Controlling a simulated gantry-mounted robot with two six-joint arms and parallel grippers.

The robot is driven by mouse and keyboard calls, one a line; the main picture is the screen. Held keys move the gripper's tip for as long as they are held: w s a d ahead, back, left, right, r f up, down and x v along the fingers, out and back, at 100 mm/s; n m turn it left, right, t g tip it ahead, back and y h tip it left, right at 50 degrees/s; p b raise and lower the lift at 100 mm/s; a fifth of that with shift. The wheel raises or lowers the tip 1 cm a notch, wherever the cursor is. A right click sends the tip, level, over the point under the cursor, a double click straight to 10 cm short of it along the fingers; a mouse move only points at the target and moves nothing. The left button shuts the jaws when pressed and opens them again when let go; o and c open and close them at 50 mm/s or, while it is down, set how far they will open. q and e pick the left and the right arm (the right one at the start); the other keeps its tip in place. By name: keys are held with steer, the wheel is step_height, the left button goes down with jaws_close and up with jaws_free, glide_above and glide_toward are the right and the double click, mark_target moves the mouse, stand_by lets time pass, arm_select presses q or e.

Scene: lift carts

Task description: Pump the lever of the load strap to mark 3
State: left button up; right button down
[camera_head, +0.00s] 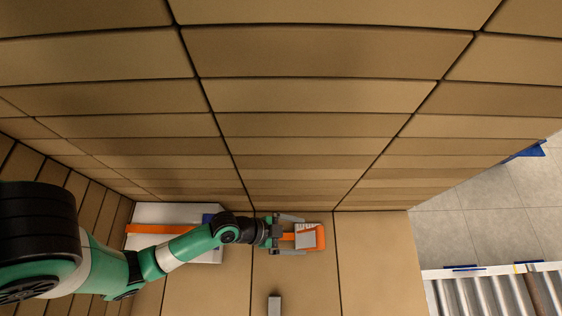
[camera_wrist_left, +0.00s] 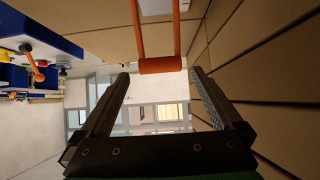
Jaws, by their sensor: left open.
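The load strap's ratchet (camera_head: 306,236) is a small grey-white body with orange parts, on the brown boxes at the lower middle of the head view. Its lever shows in the left wrist view as two orange side arms joined by an orange cross grip (camera_wrist_left: 163,65). My left gripper (camera_head: 290,235) is at the ratchet's left side; in the wrist view (camera_wrist_left: 161,76) its fingers are open, with the orange grip between or just beyond the fingertips. I cannot tell whether they touch it. Marks on the ratchet are too small to read. My right gripper does not show.
Stacked brown boxes form a tall wall across the head view. A white panel with an orange band (camera_head: 150,229) lies behind my left arm. A roller conveyor (camera_head: 490,294) and grey floor (camera_head: 480,215) are at right.

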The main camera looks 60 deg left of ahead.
arm_select(q)
steer(key=v, duration=0.6)
steer(key=shift+s, duration=0.1)
